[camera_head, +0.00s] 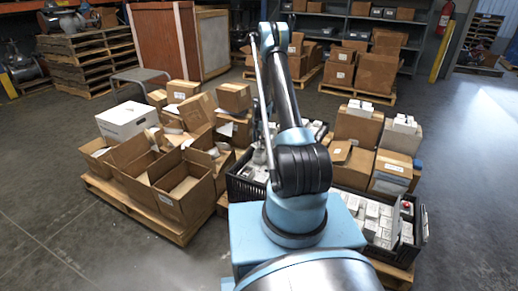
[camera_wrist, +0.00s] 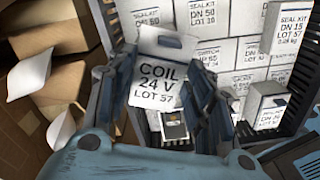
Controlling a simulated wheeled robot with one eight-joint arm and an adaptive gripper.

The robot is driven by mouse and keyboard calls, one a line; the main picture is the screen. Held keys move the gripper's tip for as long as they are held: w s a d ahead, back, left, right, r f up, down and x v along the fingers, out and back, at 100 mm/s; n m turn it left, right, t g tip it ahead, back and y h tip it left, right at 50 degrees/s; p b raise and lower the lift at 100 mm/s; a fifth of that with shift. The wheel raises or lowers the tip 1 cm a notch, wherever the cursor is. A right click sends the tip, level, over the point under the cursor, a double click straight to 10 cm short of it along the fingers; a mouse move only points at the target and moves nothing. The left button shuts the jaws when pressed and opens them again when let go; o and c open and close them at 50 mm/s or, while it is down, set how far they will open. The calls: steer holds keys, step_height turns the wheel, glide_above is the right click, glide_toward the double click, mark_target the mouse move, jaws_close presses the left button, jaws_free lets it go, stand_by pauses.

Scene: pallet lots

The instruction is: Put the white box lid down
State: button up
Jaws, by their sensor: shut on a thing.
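The white box lid (camera_wrist: 158,72) is marked "COIL 24 V LOT 57" and shows in the middle of the wrist view. My gripper (camera_wrist: 162,88) is shut on it, with a dark finger on each side. Below the lid, an open white box shows part of a dark item (camera_wrist: 173,125) inside; the fingers hide much of this box. In the head view my own arm hides the gripper and the lid.
A black crate (camera_head: 422,222) holds several white boxes; "SEAL KIT" boxes (camera_wrist: 245,53) fill the far side in the wrist view. Open cardboard boxes (camera_head: 183,190) stand on a pallet (camera_head: 150,226) at left. Cardboard boxes (camera_head: 358,125) stand behind right. The floor (camera_head: 465,200) at far right is clear.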

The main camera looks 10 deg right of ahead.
steer(key=shift+f, duration=1.9)
steer(key=o, duration=0.8)
steer(key=shift+f, duration=0.1)
steer(key=shift+o, duration=0.2)
